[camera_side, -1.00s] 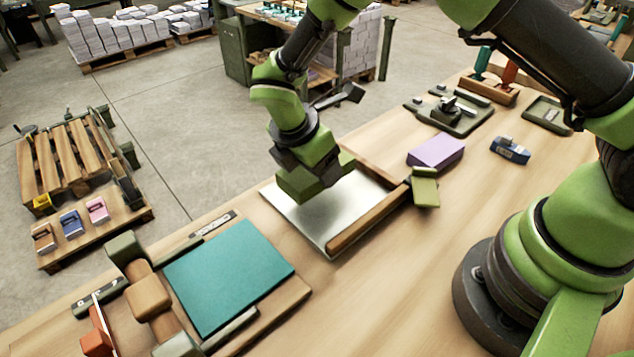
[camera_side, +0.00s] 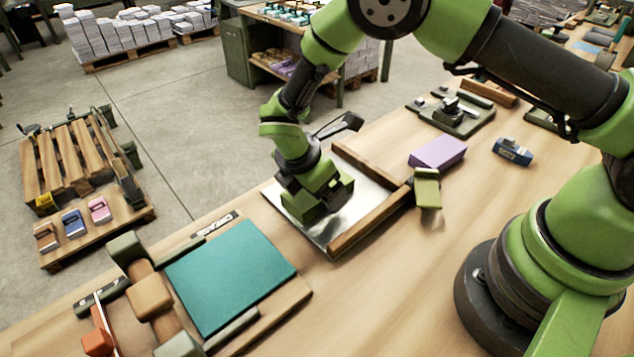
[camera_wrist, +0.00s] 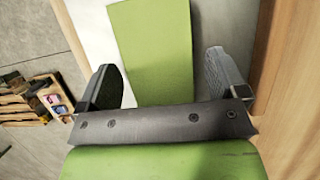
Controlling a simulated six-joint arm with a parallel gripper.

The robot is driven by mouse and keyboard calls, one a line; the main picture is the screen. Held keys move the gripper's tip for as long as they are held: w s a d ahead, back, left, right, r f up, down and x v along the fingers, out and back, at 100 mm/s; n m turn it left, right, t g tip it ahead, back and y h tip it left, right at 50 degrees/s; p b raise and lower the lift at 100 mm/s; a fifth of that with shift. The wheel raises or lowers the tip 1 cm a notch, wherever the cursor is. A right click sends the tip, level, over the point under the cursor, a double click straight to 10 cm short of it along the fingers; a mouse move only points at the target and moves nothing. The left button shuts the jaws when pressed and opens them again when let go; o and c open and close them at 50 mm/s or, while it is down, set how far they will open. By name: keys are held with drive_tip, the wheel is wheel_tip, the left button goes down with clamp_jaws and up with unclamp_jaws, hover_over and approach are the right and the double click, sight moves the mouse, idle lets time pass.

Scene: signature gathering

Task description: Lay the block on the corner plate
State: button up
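The corner plate (camera_side: 370,192) is a shiny metal sheet with wooden fences along its far right and near right sides. My gripper (camera_side: 318,204) is low over the middle of the plate. In the wrist view, a green block (camera_wrist: 155,45) lies between the two fingers of my gripper (camera_wrist: 163,78), over the pale plate (camera_wrist: 96,28). A gap shows between the block and each finger, so the gripper is open around it. In the side view, the hand hides most of the block and its contact with the plate.
A green clamp (camera_side: 426,188) stands at the fence corner. A purple block (camera_side: 437,152) and a blue tool (camera_side: 512,151) lie to the right. A teal sheet (camera_side: 230,275) lies on a board at the front left. Bare table (camera_side: 400,290) lies in front of the plate.

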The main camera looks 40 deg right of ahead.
drive_tip(key=shift+r, duration=0.15)
drive_tip(key=v, duration=1.2)
drive_tip(key=s+d+r+m+y, duration=0.25)
drive_tip(key=r+m, duration=0.25)
drive_tip(key=r, duration=0.4)
drive_tip(key=s+d+r+m+t+y, duration=0.2)
drive_tip(key=s+d+r+m+t, duration=0.1)
drive_tip(key=s+m, duration=0.5)
drive_tip(key=s+d+r+m+t+y, duration=0.2)
drive_tip(key=s+d+r+m+t, duration=0.2)
drive_tip(key=s+m, duration=0.5)
drive_tip(key=shift+r, duration=0.95)
drive_tip(key=shift+s, duration=0.1)
